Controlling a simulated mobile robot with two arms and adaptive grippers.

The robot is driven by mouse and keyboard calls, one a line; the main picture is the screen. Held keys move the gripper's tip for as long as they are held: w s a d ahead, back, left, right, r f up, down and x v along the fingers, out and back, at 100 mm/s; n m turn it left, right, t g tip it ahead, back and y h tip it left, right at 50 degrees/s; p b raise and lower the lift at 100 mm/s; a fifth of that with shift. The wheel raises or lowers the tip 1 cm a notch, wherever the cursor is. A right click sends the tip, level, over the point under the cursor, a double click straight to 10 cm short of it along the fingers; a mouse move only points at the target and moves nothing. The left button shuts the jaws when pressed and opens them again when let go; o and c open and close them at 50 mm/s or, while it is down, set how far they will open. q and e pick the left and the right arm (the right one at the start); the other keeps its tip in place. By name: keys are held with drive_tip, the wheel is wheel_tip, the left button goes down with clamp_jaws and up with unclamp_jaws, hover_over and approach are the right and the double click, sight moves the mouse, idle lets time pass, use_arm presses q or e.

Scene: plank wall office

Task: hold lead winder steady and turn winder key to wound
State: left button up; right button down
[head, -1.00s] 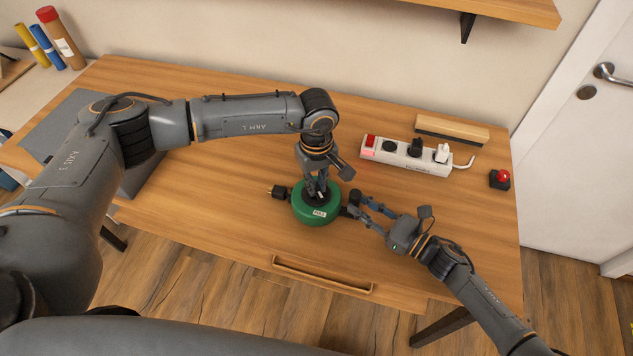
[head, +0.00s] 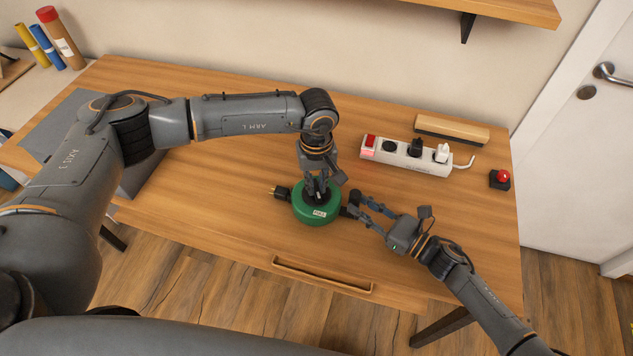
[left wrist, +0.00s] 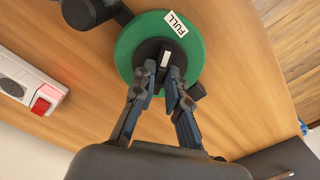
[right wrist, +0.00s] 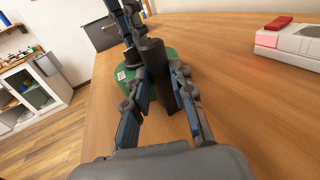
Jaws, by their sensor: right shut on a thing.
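The lead winder (head: 318,215) is a round green drum lying on the desk, with a label reading FULL in the left wrist view (left wrist: 191,57). A black winder key (left wrist: 166,60) with a white mark sits on its central hub. My left gripper (head: 318,192) reaches down over the hub, its fingers apart on either side of the key. In the left wrist view the left gripper (left wrist: 160,82) does not clearly press on it. My right gripper (head: 358,207) is shut on the winder's dark side handle (right wrist: 155,72). Fingers partly hide the hub.
A black plug (head: 282,192) sticks out left of the winder. A white power strip (head: 405,157) with a red switch lies behind, near a wooden block (head: 452,130) and a red button (head: 500,179). The desk front is clear above the drawer handle (head: 322,277).

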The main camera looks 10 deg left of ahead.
sight(316, 187)
use_arm(q)
drive_tip(key=o, duration=0.4)
drive_tip(key=shift+c, duration=0.2)
wheel_tip(316, 187, up, 12)
idle(0.5)
use_arm(e)
drive_tip(key=c, duration=1.1)
unclamp_jaws()
drive_tip(key=shift+o, duration=0.2)
